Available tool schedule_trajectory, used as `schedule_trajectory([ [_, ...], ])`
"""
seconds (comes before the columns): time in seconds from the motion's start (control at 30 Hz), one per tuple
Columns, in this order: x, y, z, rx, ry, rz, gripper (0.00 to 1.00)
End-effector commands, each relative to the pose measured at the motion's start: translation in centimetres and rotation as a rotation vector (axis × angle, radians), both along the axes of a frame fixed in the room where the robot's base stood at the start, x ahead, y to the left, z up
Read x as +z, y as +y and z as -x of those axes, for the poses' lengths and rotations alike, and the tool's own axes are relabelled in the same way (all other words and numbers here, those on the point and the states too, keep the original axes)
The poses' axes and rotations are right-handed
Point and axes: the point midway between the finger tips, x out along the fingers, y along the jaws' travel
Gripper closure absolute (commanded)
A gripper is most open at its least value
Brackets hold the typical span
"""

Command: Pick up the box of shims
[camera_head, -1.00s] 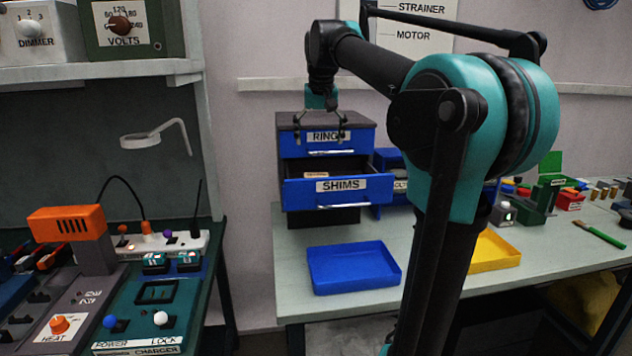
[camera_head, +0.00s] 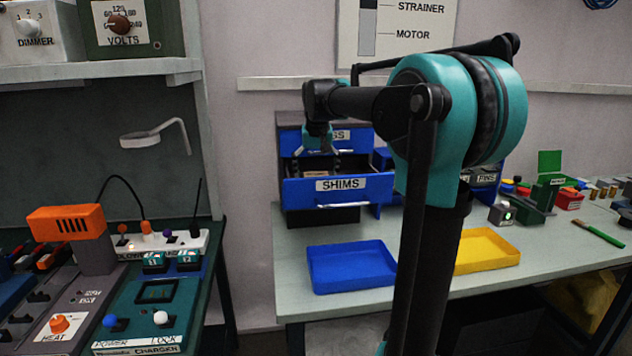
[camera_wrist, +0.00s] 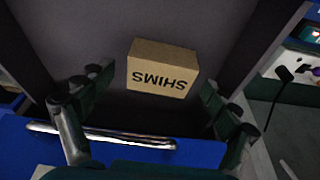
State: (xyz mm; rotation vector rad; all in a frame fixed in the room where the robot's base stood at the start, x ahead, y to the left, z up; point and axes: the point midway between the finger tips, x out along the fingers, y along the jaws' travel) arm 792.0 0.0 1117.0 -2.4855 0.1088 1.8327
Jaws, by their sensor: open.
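The box of shims (camera_wrist: 161,68) is a small tan cardboard box marked SHIMS. In the wrist view it lies inside the open drawer, its label upside down. The blue SHIMS drawer (camera_head: 338,190) is pulled out of the cabinet. My gripper (camera_wrist: 155,85) is open, with one finger to each side of the box and the box between and a little beyond the tips. I cannot tell whether the fingers touch it.
A blue tray (camera_head: 350,268) and a yellow tray (camera_head: 488,250) stand empty on the bench.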

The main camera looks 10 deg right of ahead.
Motion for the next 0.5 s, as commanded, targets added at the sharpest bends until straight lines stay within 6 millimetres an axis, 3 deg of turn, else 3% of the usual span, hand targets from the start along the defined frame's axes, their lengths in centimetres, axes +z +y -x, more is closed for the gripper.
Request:
schedule_trajectory([
  [0.2,-0.06,-0.01,-0.03,0.0,0.0,0.0,0.11],
  [0.5,-0.04,0.0,-0.02,0.0,0.0,0.0,0.48],
])
